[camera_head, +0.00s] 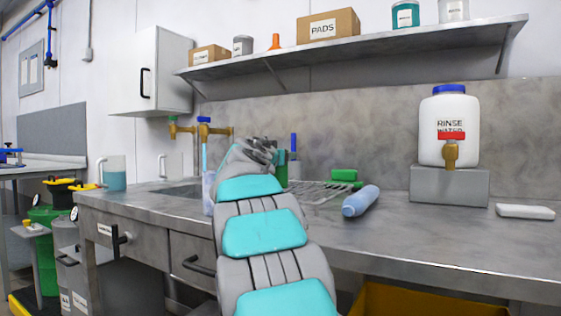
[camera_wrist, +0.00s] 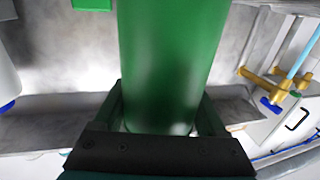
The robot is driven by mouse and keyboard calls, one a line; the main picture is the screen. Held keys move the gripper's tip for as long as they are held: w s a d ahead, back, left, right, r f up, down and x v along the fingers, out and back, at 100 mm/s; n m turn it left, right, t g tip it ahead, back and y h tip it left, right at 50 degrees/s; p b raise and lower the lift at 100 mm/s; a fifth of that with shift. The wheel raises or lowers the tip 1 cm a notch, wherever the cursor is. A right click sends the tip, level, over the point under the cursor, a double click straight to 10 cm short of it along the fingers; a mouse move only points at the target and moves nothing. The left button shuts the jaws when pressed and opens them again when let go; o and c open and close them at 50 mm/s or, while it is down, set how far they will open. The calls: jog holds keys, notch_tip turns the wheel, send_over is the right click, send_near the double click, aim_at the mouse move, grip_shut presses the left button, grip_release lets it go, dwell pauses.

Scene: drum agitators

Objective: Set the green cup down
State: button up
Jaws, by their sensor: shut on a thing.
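My gripper (camera_wrist: 160,112) is shut on the green cup (camera_wrist: 168,60), which fills the middle of the wrist view between the two dark fingers. In the head view my gripper (camera_head: 262,150) is over the back of the counter, near the sink and drying rack, mostly hidden by my own arm. A strip of green (camera_head: 281,172) shows just right of it and may be part of the cup. I cannot tell the cup's height above the counter or whether it touches anything.
The steel counter (camera_head: 430,235) has a wire rack (camera_head: 322,192), a green sponge (camera_head: 344,175) and a pale blue bottle (camera_head: 360,201) lying on it. A rinse water jug (camera_head: 449,110) stands on a grey block at right. Brass taps (camera_head: 204,130) are at left. The front right counter is clear.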

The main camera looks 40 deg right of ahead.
jog(key=shift+f, duration=0.5)
jog(key=shift+f, duration=0.15)
jog(key=o, duration=1.4)
jog(key=shift+r, duration=0.2)
jog(key=b+v, duration=0.2)
jog(key=v, duration=1)
